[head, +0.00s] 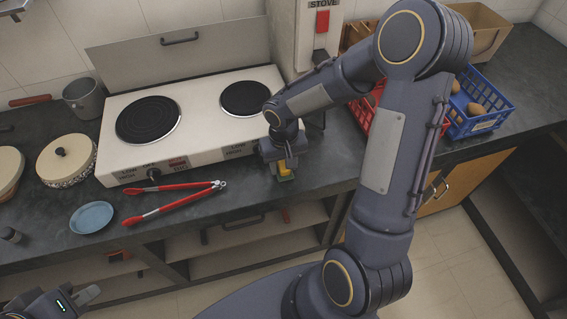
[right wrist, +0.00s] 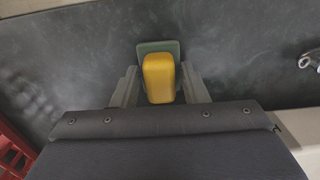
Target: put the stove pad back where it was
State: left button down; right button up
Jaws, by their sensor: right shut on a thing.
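My right gripper (head: 285,172) is low over the counter in front of the stove's right end. It is shut on a pad with a yellow block-shaped grip and a green square base; the yellow part (right wrist: 159,78) and green base (right wrist: 158,46) show between the fingers in the right wrist view. In the head view the pad (head: 285,189) shows just below the fingers, near the counter's front edge; I cannot tell whether it touches the counter. My left gripper (head: 88,294) is at the bottom left, partly cut off, away from the pad.
The white two-burner stove (head: 200,112) stands behind red-handled tongs (head: 172,201) and a blue dish (head: 92,217). A white box labelled STOVE (head: 304,40) bears a red piece (head: 322,22). A red basket (head: 362,112) and blue basket (head: 485,100) stand right, partly behind my right arm.

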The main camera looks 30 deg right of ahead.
aim_at(283, 164)
jog(key=shift+f, duration=0.2)
jog(key=o, duration=0.9)
jog(key=shift+o, duration=0.2)
jog(key=shift+r, duration=0.2)
notch_tip(283, 164, up, 12)
jog(key=s+a+r+t+y, duration=0.2)
jog(key=s, duration=0.6)
jog(key=s+a+r+n+t+y, duration=0.1)
jog(key=s+a+r+t, duration=0.1)
jog(key=s, duration=0.7)
jog(key=shift+r+t+y+p, duration=0.35)
jog(key=shift+r+t+y, duration=0.05)
jog(key=shift+r+t, duration=0.45)
jog(key=shift+a, duration=0.1)
